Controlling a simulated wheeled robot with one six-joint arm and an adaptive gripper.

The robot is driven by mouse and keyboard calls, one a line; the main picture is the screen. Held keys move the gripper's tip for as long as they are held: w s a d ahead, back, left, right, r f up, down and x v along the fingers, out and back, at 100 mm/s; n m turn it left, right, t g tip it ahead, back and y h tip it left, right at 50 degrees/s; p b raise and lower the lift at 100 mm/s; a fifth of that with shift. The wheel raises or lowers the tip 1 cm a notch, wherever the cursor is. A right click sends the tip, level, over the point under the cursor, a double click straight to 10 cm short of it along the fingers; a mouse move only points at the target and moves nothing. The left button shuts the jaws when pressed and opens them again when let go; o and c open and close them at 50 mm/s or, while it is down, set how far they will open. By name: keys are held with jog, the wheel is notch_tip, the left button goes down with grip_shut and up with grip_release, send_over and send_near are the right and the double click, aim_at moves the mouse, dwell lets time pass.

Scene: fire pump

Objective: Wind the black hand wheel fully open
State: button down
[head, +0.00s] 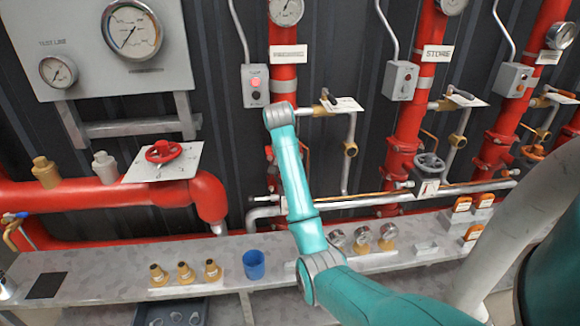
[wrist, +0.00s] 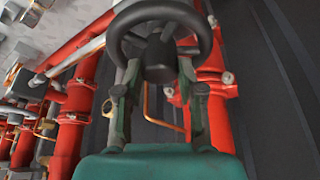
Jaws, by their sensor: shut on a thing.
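The black hand wheel (wrist: 206,38) fills the top of the wrist view, with its dark round hub (wrist: 160,62) in the middle. My gripper (wrist: 158,72) is at the wheel, with one finger on each side of the hub, and is shut on it. The fingertips are partly hidden at the wheel, so their exact contact is hard to tell. In the head view my arm covers the place in front of the left upright red pipe. My gripper and the held wheel cannot be made out there.
Red pipes (head: 407,110) and thin branch pipes stand close by. Below, a grey bench (head: 115,262) carries brass fittings (head: 184,271), a blue cup (head: 254,265) and gauges (head: 362,236).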

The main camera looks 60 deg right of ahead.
jog(key=n+t, duration=0.1)
jog(key=n, duration=0.2)
jog(key=shift+s+d+n, duration=0.1)
jog(key=shift+s+n, duration=0.05)
jog(key=shift+n, duration=0.25)
jog(key=shift+n+t+y, duration=0.6)
jog(key=shift+n, duration=0.9)
jog(key=shift+s+d+n, duration=0.1)
jog(key=shift+n, duration=0.6)
jog(key=n+y, duration=0.1)
jog(key=n, duration=0.2)
jog(key=n+t+y, duration=0.1)
jog(key=n, duration=0.2)
jog(key=shift+n+y, duration=0.3)
jog(key=shift+y, duration=0.1)
jog(key=shift+d, duration=0.1)
jog(key=c, duration=0.8)
grip_release()
